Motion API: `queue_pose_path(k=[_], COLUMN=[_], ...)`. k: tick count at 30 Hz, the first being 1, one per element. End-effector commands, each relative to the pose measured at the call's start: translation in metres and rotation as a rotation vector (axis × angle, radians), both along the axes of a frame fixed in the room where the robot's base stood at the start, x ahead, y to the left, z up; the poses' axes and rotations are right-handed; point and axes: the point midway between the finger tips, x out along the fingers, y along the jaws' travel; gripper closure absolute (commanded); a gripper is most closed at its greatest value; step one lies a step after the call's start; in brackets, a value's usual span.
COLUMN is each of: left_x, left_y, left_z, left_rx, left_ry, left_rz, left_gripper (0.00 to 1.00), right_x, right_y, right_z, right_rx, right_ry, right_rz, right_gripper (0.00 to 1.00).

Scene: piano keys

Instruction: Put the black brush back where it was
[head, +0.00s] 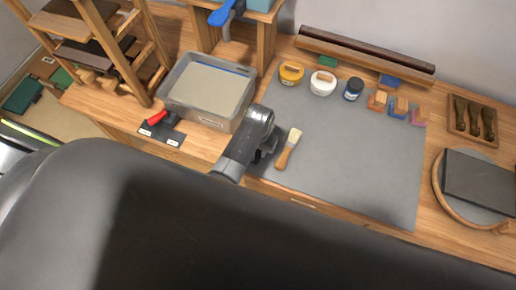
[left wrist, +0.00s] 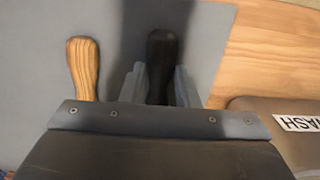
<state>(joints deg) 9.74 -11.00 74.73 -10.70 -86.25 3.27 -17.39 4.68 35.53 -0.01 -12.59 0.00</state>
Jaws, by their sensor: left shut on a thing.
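My left gripper (head: 264,150) is over the left part of the grey mat (head: 350,165), near the grey tub. In the left wrist view its two fingers (left wrist: 160,88) are closed around a black handle (left wrist: 162,52), which I take to be the black brush. The handle points away from the gripper, above or on the mat; the gap is hard to judge. The brush's other end is hidden by the gripper. In the head view the arm hides most of it. My right gripper is not in view.
A wooden-handled brush (head: 288,150) with pale bristles lies right of the gripper. A grey tub (head: 180,85) with a label stands left. A dark labelled holder (head: 155,138) with a red-handled tool is further left. Jars and small blocks line the mat's back.

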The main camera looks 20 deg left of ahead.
Motion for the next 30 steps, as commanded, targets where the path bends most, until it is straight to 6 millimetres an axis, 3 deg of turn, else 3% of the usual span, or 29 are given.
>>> queue_pose_path(k=[2, 3, 7, 17, 29, 30], left_x=[0.0, 0.0, 0.0, 0.0, 0.007, 0.017], left_y=[0.0, 0.0, 0.0, 0.0, 0.0, -0.003], left_z=[-0.003, -0.002, -0.002, 0.0, 0.037, 0.042], left_rx=[0.0, 0.0, 0.0, 0.0, 0.0, 0.0], left_ry=[0.0, 0.0, 0.0, 0.0, 0.0, -0.006], left_rz=[0.0, 0.0, 0.0, 0.0, -0.001, -0.004], left_gripper=[0.94, 0.68, 0.51, 0.5, 0.5, 0.5], right_x=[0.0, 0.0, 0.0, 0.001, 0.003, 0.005], right_y=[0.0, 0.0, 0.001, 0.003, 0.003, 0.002], right_z=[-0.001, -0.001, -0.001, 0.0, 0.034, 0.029], right_rx=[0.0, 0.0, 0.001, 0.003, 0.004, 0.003], right_ry=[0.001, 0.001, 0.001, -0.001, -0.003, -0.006], right_rz=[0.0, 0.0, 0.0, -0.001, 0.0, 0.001], right_gripper=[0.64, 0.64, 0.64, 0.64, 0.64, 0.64])
